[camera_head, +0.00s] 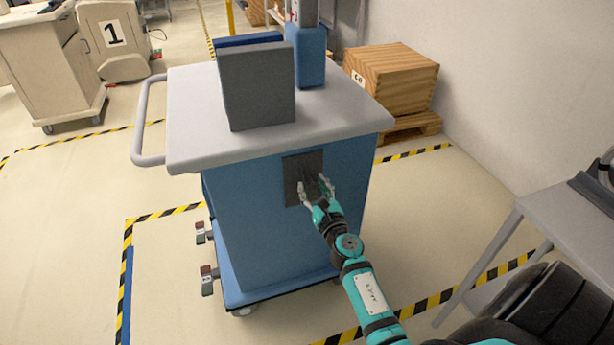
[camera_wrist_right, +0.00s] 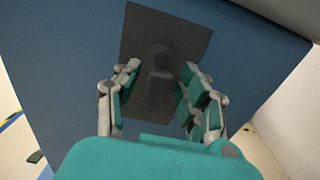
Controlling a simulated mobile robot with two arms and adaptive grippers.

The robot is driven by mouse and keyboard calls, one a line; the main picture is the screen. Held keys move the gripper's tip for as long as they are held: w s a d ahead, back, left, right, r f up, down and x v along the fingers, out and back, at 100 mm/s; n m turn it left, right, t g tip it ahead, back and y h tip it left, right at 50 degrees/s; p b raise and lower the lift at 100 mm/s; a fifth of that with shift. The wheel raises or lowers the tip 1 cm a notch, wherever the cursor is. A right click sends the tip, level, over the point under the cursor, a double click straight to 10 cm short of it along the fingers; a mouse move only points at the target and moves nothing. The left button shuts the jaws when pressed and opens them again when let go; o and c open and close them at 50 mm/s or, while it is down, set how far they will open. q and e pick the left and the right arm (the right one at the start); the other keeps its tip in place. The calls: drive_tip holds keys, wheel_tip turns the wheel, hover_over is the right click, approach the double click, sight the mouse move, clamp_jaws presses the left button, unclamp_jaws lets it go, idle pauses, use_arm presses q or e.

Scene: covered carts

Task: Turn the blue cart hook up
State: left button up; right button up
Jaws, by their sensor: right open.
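The blue cart (camera_head: 270,225) stands in the middle of the head view, with a light grey top. A dark square plate (camera_head: 291,169) is fixed high on its near side. In the right wrist view the plate (camera_wrist_right: 190,40) shows a dark hook (camera_wrist_right: 159,72) at its middle, apparently hanging down. My right gripper (camera_head: 314,184) is open in front of the plate. In the right wrist view its fingers (camera_wrist_right: 161,78) are on either side of the hook; I cannot tell whether they touch it. The hook is hard to make out in the head view. My left gripper is not in view.
A grey panel (camera_head: 257,88) and a blue-grey dispenser (camera_head: 308,55) stand on the cart top. A handle (camera_head: 147,120) juts out left. A grey table (camera_head: 572,235) stands at the right, a wooden crate (camera_head: 392,78) behind. The floor left of the cart is clear.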

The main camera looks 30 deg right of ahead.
sight(303, 171)
drive_tip(key=shift+x, duration=2.25)
clamp_jaws()
